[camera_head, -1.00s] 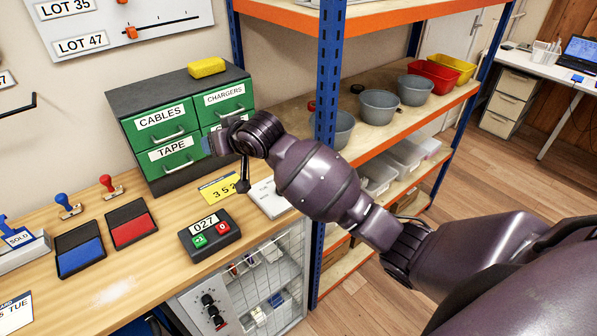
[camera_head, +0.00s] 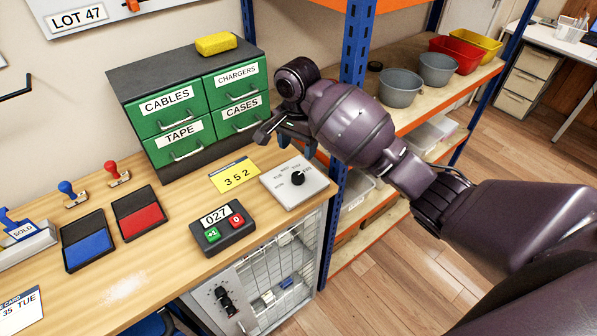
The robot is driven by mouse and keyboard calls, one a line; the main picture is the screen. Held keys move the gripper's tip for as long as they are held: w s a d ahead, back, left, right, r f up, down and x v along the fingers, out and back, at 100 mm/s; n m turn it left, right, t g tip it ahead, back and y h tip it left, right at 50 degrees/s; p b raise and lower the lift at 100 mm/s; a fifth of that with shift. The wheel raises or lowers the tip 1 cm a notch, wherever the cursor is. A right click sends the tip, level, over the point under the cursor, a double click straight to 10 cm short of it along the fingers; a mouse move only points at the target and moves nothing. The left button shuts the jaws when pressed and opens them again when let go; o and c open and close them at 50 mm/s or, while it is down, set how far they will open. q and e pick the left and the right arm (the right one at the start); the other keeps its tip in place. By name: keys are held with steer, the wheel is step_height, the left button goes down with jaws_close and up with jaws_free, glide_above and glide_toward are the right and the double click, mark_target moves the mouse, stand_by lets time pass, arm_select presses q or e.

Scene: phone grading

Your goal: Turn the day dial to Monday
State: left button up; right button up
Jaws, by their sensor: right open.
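A light grey box (camera_head: 277,193) with a round black dial knob (camera_head: 297,178) on top lies near the right end of the wooden bench. Small marks surround the knob, too small to read, so I cannot tell which day it points to. My right gripper (camera_head: 286,143) is open and empty, just above and behind the dial box, in front of the green drawers. It is apart from the knob. My left gripper is not in view.
A yellow card reading 352 (camera_head: 235,175) and a counter reading 027 (camera_head: 222,228) lie beside the dial box. Green drawers (camera_head: 190,112) stand behind; a blue shelf post (camera_head: 354,60) rises at right. Ink pads and stamps are at left.

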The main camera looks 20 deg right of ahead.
mark_target(298, 175)
step_height(298, 175, down, 10)
steer(key=shift+r, duration=0.15)
stand_by(0.3)
steer(key=c, duration=0.9)
